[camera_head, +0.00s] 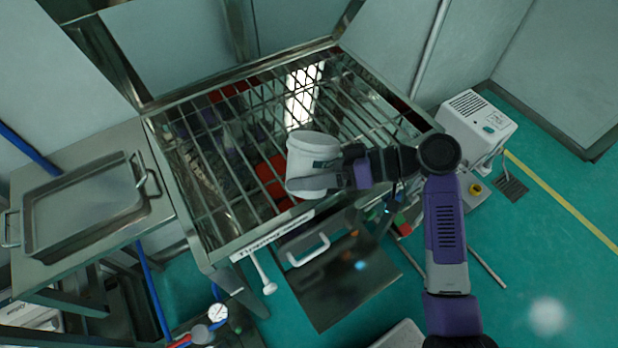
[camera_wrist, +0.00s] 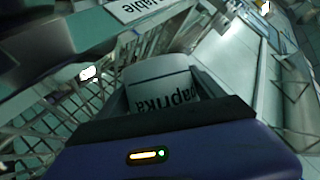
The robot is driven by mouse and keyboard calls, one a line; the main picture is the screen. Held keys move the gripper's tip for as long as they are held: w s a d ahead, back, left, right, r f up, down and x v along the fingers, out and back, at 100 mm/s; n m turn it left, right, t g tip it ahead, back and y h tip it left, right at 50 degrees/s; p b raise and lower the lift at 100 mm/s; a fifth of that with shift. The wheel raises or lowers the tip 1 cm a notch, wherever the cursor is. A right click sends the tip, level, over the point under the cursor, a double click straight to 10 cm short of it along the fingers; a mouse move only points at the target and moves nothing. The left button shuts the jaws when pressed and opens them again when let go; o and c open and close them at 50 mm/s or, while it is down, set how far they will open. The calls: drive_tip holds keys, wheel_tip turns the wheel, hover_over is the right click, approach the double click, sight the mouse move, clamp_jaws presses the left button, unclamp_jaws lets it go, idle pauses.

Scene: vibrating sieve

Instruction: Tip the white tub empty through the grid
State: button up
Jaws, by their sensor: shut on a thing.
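The white tub (camera_head: 306,158) is held by my gripper (camera_head: 325,168) above the front part of the metal grid (camera_head: 230,160). The tub is tilted in the head view, and I cannot tell how much is inside. My gripper is shut on it from the right side. In the wrist view the white tub (camera_wrist: 158,84) sits between the fingers with the word "paprika" upside down on its label. Red pieces (camera_head: 272,178) show below the grid bars, near the tub.
A steel tray (camera_head: 85,205) lies on a side table at the left. A labelled front rim (camera_head: 272,238) edges the grid, with a white handle (camera_head: 308,250) below. A white machine (camera_head: 478,125) stands at the right. Walls (camera_head: 165,45) close off the back.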

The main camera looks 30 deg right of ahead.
sight(306, 170)
drive_tip(key=n+b, duration=0.1)
drive_tip(key=n+h+b, duration=0.1)
drive_tip(key=a+t+b, duration=0.1)
drive_tip(key=shift+s+r+n+h, duration=0.25)
drive_tip(key=shift+s+n+h, duration=0.15)
drive_tip(key=n+b, duration=0.1)
drive_tip(key=n+t+h+b, duration=0.1)
drive_tip(key=shift+s+a+r+b, duration=0.2)
drive_tip(key=shift+s+r+b, duration=0.05)
drive_tip(key=shift+r+b, duration=0.15)
wheel_tip(306, 170, up, 5)
drive_tip(key=p, duration=0.4)
drive_tip(key=shift+r+p, duration=0.15)
drive_tip(key=shift+p, duration=0.25)
